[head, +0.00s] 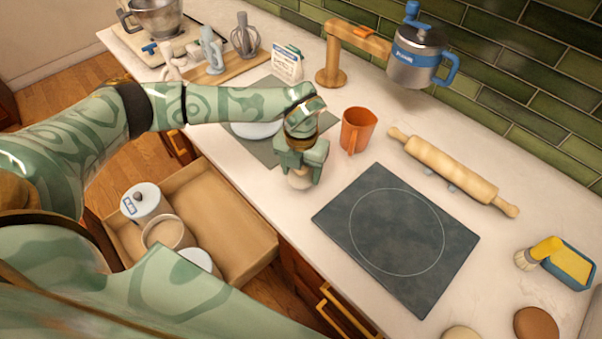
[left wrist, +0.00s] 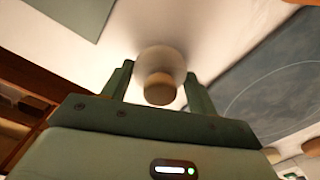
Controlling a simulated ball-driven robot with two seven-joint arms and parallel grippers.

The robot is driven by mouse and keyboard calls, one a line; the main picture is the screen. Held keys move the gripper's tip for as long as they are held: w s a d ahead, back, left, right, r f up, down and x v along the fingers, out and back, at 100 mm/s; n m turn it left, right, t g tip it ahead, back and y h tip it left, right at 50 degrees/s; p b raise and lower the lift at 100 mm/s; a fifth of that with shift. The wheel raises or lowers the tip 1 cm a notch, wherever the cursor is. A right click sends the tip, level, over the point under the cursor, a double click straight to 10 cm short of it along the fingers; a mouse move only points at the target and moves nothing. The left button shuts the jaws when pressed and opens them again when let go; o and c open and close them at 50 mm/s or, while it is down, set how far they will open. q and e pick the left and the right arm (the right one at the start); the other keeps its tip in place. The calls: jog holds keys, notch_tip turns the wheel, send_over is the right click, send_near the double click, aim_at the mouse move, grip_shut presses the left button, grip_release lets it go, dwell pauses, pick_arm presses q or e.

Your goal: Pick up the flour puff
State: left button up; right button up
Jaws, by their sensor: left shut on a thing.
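The flour puff (head: 300,182) is a small pale round puff, seen at the front counter edge between the grey mat and the dark board. In the left wrist view the puff (left wrist: 160,60) shows a pale, fuzzy round part and a tan wooden knob facing the camera. My left gripper (head: 302,168) points down, shut on the puff, with one finger on each side of it in the left wrist view (left wrist: 159,74). I cannot tell whether the puff touches the counter. My right gripper is not in view.
An orange cup (head: 357,131) stands just behind the gripper. A dark square board (head: 395,240) and a rolling pin (head: 455,172) are to the right. An open drawer (head: 222,213) with canisters (head: 146,201) is below the counter. A brush (head: 538,253) lies far right.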

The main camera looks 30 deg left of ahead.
pick_arm(q)
jog(key=s+d+r+p, duration=0.1)
jog(key=s+d+r, duration=0.2)
jog(key=s+r, duration=0.8)
jog(key=s, duration=0.2)
jog(key=shift+s+d, duration=0.25)
jog(key=shift+s, duration=0.05)
jog(key=o, duration=0.4)
jog(key=shift+c, duration=1.6)
